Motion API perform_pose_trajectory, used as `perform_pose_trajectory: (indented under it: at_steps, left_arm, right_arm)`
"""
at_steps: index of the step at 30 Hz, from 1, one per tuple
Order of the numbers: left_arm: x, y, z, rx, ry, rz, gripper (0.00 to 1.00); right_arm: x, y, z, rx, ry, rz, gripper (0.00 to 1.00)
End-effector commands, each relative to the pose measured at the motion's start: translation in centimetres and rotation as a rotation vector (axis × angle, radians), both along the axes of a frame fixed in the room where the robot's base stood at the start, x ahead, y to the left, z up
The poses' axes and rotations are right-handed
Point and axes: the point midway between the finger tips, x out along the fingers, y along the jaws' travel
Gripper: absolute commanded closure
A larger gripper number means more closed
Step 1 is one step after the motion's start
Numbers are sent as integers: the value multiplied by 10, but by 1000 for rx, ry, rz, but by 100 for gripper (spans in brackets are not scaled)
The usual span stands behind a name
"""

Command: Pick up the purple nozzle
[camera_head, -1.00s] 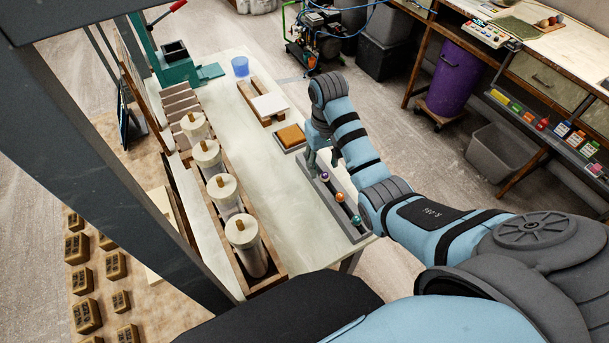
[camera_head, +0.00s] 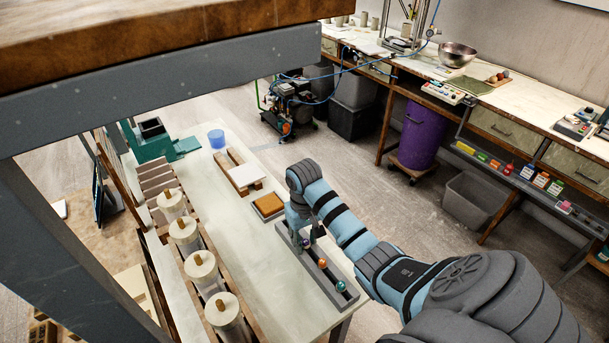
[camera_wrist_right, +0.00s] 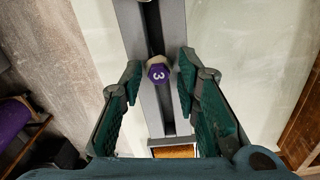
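The purple nozzle (camera_wrist_right: 158,72) shows in the right wrist view, its end marked with a white 3. It sits in the slot of a grey rack (camera_wrist_right: 177,28). My right gripper (camera_wrist_right: 160,76) is open, with one green-padded finger on each side of the nozzle and a gap to both. In the head view my right gripper (camera_head: 305,234) is low over the far part of the rack (camera_head: 333,297), and the purple nozzle (camera_head: 306,243) is only a small spot beside the fingers. My left gripper is not in view.
An orange nozzle (camera_head: 322,263) and a teal one (camera_head: 341,286) stand nearer in the rack. A tray with an orange-brown block (camera_head: 268,204) lies beyond the rack. Several pale cylinders (camera_head: 201,266) line the table's left side. The table middle (camera_head: 240,235) is clear.

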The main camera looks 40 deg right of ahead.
Motion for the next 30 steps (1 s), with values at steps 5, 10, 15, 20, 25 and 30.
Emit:
perform_pose_trajectory:
  at_steps: [5,10,15,20,25,30]
  left_arm:
    - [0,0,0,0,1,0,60]
    - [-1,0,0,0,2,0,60]
    - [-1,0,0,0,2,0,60]
    - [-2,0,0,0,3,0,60]
    - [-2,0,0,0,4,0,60]
    - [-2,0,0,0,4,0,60]
  right_arm:
    - [0,0,0,0,0,0,100]
    - [0,0,0,0,1,0,100]
    - [0,0,0,1,1,0,100]
    - [2,1,5,1,-1,3,100]
    - [3,4,16,1,-1,8,100]
    - [4,5,22,1,-1,11,100]
